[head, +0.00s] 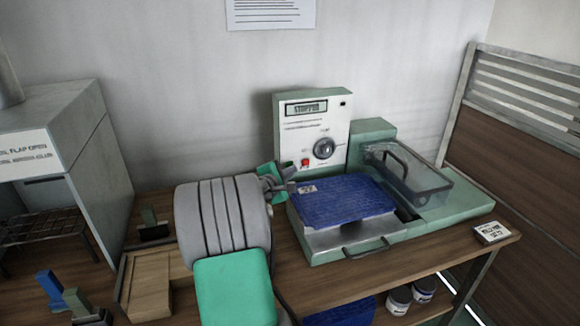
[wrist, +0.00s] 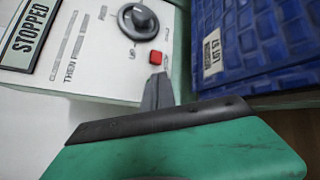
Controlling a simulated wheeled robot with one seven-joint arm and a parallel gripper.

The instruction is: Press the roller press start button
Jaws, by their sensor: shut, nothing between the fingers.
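The roller press has an upright white control panel (head: 312,135) with a display (head: 306,108) reading STOPPED. A small red button (head: 305,163) sits low on the panel, left of and below a round black dial (head: 324,148). In the wrist view the red button (wrist: 156,57) lies just beyond the tip of my gripper (wrist: 158,82), with the dial (wrist: 138,20) above it. My gripper is shut and empty. In the head view my gripper (head: 290,179) is just left of and below the button. I cannot tell whether the tip touches it.
A blue textured sheet (head: 345,200) with a small label lies on the press bed, right of my gripper. A clear cover with a handle (head: 405,175) stands behind it. A tag block (head: 492,232) is at the table's right end. A grey cabinet (head: 60,140) stands left.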

